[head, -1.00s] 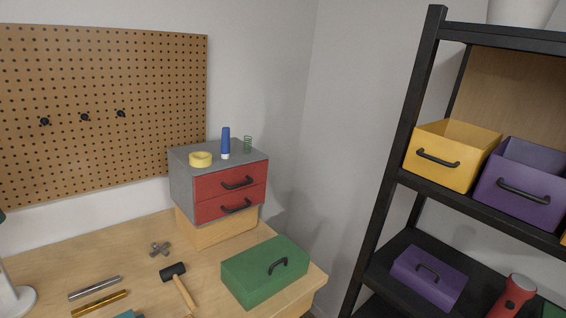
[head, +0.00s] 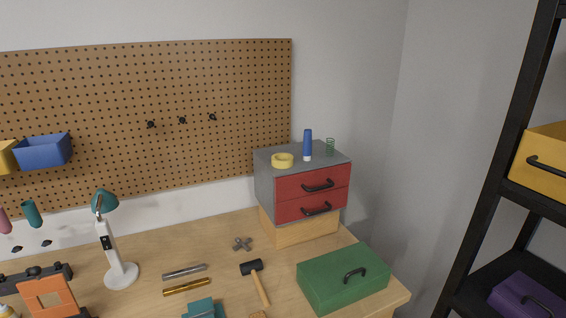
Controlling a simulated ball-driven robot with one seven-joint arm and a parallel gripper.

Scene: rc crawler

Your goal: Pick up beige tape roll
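The beige tape roll (head: 283,160) is a pale yellow ring. It lies flat on top of the grey cabinet (head: 264,186) with two red drawers, near the cabinet's front left edge. A blue tube with a white end (head: 308,144) and a green coil (head: 330,147) stand to its right on the same top. My gripper is not in view, so its state is hidden.
The cabinet sits on a wooden block (head: 300,234) on the workbench (head: 225,268). A green toolbox (head: 343,278), hammer (head: 254,275) and lamp (head: 119,270) stand or lie on the bench. A pegboard (head: 170,110) hangs behind. A black shelf (head: 498,150) stands at right.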

